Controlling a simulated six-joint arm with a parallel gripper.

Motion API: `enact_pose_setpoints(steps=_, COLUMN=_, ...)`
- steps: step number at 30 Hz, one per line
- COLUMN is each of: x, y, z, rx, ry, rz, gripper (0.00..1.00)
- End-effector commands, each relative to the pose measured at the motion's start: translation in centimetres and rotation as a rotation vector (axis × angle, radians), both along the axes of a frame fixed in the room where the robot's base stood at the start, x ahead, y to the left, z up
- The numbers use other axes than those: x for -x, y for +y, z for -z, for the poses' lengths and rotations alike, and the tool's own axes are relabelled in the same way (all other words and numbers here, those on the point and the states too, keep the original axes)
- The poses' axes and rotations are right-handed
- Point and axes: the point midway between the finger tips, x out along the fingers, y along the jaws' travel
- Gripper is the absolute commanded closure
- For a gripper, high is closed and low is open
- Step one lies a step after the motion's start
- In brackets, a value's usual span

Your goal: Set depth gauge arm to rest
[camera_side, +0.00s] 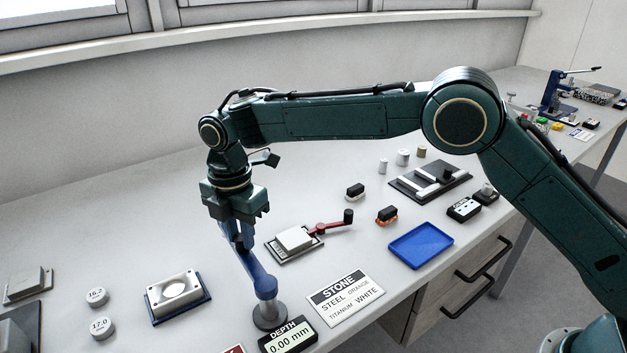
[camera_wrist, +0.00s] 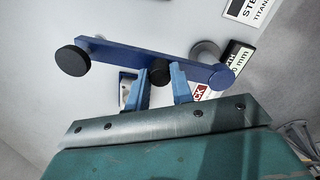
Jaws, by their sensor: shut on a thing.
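The depth gauge arm (camera_side: 258,273) is a blue bar that turns on a short grey post (camera_side: 269,313). In the wrist view the bar (camera_wrist: 115,52) runs from a black disc (camera_wrist: 72,60) at its left end to the post (camera_wrist: 205,50) end at the right. A black knob (camera_wrist: 160,72) stands on the bar between the blue fingers of my gripper (camera_wrist: 163,80). My gripper (camera_side: 241,240) is shut on this knob, pointing down. In the side view the knob and the bar's far end are mostly hidden by my gripper.
The depth display (camera_side: 288,337) reads 0.00 mm in front of the post. A STONE sign (camera_side: 345,297) lies to its right. A white block on a blue base (camera_side: 178,296) stands left. A plate with a red crank (camera_side: 325,229) and a blue tray (camera_side: 420,246) lie to the right.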

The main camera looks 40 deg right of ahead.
Motion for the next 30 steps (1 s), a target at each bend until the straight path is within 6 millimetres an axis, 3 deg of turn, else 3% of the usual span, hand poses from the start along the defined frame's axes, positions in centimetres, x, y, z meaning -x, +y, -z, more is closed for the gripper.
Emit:
enact_pose_setpoints(steps=14, x=0.0, y=0.29, z=-0.08, rx=-0.001, ry=-0.002, rz=-0.025, gripper=1.0)
enact_pose_setpoints(steps=15, x=0.0, y=0.29, z=-0.08, rx=-0.001, ry=-0.002, rz=-0.025, gripper=0.73)
enact_pose_setpoints(steps=18, x=0.0, y=0.28, z=-0.07, rx=0.0, ry=-0.001, rz=-0.024, gripper=0.55)
enact_pose_setpoints(steps=30, x=-0.02, y=0.25, z=-0.28, rx=-0.001, ry=-0.002, rz=-0.023, gripper=0.55)
